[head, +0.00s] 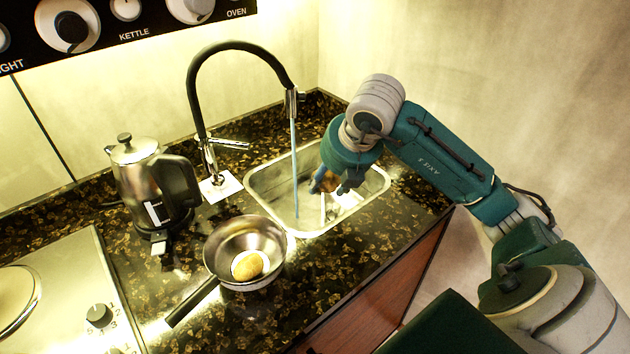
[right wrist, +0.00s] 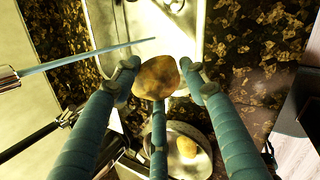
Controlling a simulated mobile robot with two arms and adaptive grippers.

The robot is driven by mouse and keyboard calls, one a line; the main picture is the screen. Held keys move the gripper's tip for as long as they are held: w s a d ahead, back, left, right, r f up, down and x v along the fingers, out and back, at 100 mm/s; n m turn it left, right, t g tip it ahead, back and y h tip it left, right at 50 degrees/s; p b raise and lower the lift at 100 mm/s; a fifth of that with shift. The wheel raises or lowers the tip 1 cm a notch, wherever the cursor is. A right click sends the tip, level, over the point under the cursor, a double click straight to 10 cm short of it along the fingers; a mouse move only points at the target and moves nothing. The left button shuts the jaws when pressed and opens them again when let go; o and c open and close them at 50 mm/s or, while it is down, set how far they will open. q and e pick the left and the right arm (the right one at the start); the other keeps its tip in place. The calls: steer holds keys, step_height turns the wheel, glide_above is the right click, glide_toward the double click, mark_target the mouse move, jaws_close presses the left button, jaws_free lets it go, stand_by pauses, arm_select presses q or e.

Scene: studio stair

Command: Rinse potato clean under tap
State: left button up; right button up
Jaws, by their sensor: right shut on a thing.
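My right gripper (head: 337,188) is over the sink (head: 258,184), shut on a brown potato. In the right wrist view the potato (right wrist: 157,77) has dark patches and sits between the fingers. The black tap (head: 235,47) arches over the sink, and a thin blue water stream (head: 295,160) falls from its spout into the basin. A second, yellowish potato (head: 248,265) lies in a steel pan (head: 217,245). My left gripper is not in view.
The pan stands on the dark speckled counter (head: 330,265) in front of the sink, its handle pointing front left. A steel kettle (head: 135,185) stands left of the tap. A hob (head: 60,290) with knobs is at the left.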

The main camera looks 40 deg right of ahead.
steer(key=shift+w+d, duration=0.4)
steer(key=shift+w+d+p, duration=0.15)
steer(key=shift+w+p, duration=0.2)
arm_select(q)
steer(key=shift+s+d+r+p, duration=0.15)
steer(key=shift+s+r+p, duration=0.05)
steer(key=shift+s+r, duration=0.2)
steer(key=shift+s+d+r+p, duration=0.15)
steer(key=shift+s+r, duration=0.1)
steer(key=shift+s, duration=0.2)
arm_select(e)
steer(key=w+d+f, duration=0.2)
steer(key=w, duration=1)
steer(key=shift+f, duration=0.35)
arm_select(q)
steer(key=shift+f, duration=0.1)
arm_select(e)
steer(key=shift+d, duration=0.15)
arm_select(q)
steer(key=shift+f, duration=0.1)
arm_select(e)
steer(key=shift+s+d, duration=0.1)
steer(key=shift+d, duration=0.3)
